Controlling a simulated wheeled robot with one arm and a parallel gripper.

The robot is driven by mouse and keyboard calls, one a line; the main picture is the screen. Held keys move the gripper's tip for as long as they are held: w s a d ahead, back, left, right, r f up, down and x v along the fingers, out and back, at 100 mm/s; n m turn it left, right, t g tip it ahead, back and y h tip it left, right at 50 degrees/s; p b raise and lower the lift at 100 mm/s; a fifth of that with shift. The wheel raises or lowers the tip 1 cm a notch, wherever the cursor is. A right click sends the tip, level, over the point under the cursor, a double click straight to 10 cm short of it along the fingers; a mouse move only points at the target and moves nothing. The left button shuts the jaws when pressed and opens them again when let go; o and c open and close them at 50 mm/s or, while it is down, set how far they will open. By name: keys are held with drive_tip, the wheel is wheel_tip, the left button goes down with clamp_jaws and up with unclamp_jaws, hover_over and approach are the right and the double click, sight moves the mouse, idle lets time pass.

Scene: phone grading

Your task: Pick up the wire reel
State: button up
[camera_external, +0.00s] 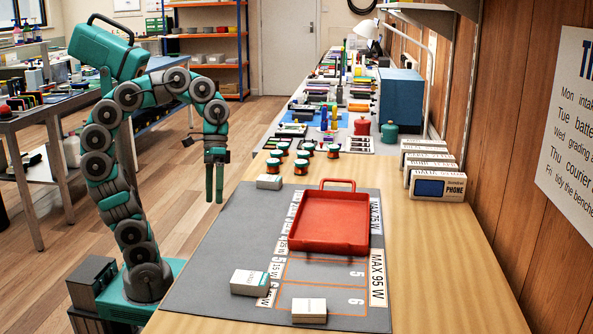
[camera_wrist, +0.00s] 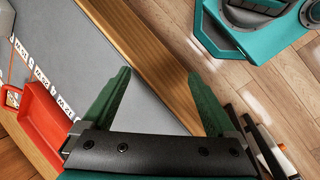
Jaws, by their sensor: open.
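Several small reels (camera_external: 301,167) with dark tops and red and green sides stand upright on the bench, behind the grey mat. I cannot tell which one the task means. My gripper (camera_external: 214,200) hangs pointing down beyond the bench's left edge, to the left of the reels and apart from them. In the wrist view my gripper (camera_wrist: 160,75) is open with nothing between its fingers. No reel shows in the wrist view.
A red tray (camera_external: 318,245) lies on the grey mat (camera_external: 225,262); it also shows in the wrist view (camera_wrist: 44,118). White boxes (camera_external: 250,282) sit on the mat. Phone boxes (camera_external: 437,187) stand along the right wall. Bare wood (camera_external: 440,260) lies right of the mat.

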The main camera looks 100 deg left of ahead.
sight(272, 160)
drive_tip(key=w+a+y, duration=0.1)
drive_tip(key=w+a, duration=0.1)
drive_tip(key=a, duration=0.2)
drive_tip(key=w+a+r+t+y+b, duration=0.1)
drive_tip(key=w+a, duration=0.1)
drive_tip(key=a, duration=0.3)
drive_tip(key=w+a+r+t+y+b, duration=0.1)
drive_tip(key=w+a+y, duration=0.1)
drive_tip(key=a, duration=0.2)
drive_tip(key=shift+a+r, duration=0.2)
drive_tip(key=shift+r, duration=0.05)
drive_tip(key=w+a+y, duration=0.1)
drive_tip(key=a, duration=0.2)
drive_tip(key=w+a+r+y+b, duration=0.1)
drive_tip(key=a, duration=0.2)
drive_tip(key=w+a+r+y, duration=0.1)
drive_tip(key=a, duration=0.2)
drive_tip(key=shift+w+a+t+y+b, duration=0.1)
drive_tip(key=shift+a+t+y+b, duration=0.2)
drive_tip(key=shift+a+t, duration=0.1)
drive_tip(key=shift+w+x, duration=0.15)
drive_tip(key=shift+x, duration=1.1)
drive_tip(key=shift+w+x, duration=0.15)
drive_tip(key=shift+x, duration=1.1)
drive_tip(key=shift+a+r, duration=0.1)
drive_tip(key=c, duration=1.4)
drive_tip(key=shift+r, duration=0.15)
drive_tip(key=shift+c, duration=0.2)
